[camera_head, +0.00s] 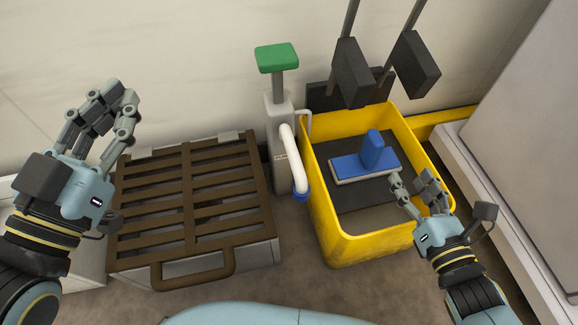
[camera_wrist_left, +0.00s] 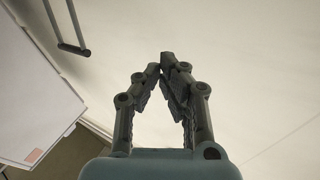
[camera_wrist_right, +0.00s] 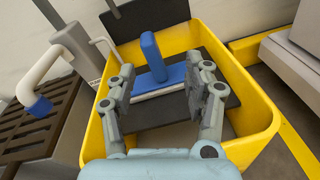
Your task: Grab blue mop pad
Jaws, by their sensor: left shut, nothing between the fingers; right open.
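The blue mop pad (camera_head: 347,165) lies flat on the dark floor of the yellow bin (camera_head: 322,228), with an upright blue block on top of it. In the right wrist view the blue block (camera_wrist_right: 153,57) stands ahead between the fingers, and the pad is partly hidden by them. My right gripper (camera_head: 413,182) is open and empty at the near right rim of the bin, apart from the pad. It also shows in the right wrist view (camera_wrist_right: 160,78). My left gripper (camera_head: 125,92) is shut and empty, raised at the far left near the wall, away from the bin.
A brown slatted rack on a grey case (camera_head: 190,235) stands left of the bin. A grey post with a green top (camera_head: 277,57) and white pipe (camera_head: 290,150) stands between them. Dark blocks on poles (camera_head: 352,75) hang over the bin's back. A white cabinet (camera_head: 535,130) is at right.

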